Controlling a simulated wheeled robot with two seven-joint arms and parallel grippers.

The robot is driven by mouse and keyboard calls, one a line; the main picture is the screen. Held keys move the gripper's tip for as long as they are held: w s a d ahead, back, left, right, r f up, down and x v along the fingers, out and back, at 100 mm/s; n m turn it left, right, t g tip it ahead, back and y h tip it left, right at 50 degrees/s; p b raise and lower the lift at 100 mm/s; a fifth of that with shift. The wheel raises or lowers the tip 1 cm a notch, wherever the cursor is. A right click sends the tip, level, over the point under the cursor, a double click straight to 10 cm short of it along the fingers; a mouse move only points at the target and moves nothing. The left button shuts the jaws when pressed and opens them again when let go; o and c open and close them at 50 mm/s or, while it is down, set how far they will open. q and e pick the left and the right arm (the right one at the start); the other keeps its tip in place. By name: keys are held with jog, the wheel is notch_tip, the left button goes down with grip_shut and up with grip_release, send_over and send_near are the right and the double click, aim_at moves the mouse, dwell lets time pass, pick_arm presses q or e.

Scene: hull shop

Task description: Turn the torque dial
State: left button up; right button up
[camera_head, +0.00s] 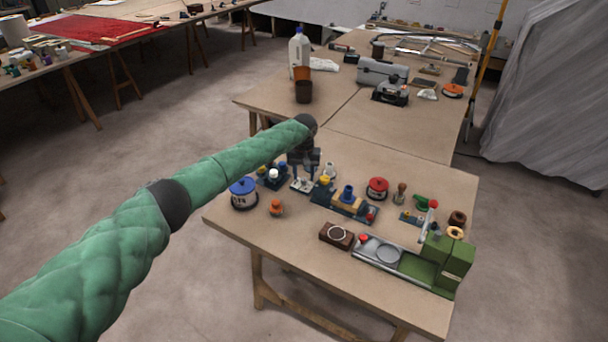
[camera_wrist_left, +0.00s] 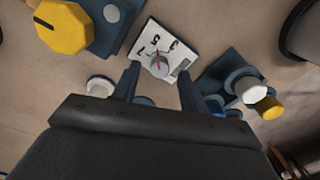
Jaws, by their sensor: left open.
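The dial that looks like the torque dial is a small white plate with dark marks and a round grey knob with a red pointer line (camera_wrist_left: 159,66) in the left wrist view. In the head view its white plate (camera_head: 302,186) lies on the near table, partly under my left gripper. My left gripper (camera_head: 304,170) points down above it. In the left wrist view the two fingers of my left gripper (camera_wrist_left: 158,82) are apart, one on each side of the knob, with nothing held. I cannot tell whether they touch it. My right gripper is not in view.
A yellow knob (camera_wrist_left: 64,27) on a dark blue base and another base with white and yellow caps (camera_wrist_left: 254,92) flank the dial closely. A blue-lidded pot (camera_head: 243,194), an orange knob (camera_head: 276,208) and a red-topped dial (camera_head: 377,187) stand nearby. A green machine (camera_head: 452,262) fills the right edge.

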pick_arm(q)
jog(key=shift+s+f, duration=0.2)
jog(key=shift+f, duration=0.35)
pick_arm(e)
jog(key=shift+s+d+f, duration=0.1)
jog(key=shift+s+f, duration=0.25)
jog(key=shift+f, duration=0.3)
pick_arm(q)
jog(key=shift+w, duration=0.1)
jog(key=shift+c, duration=0.2)
grip_shut()
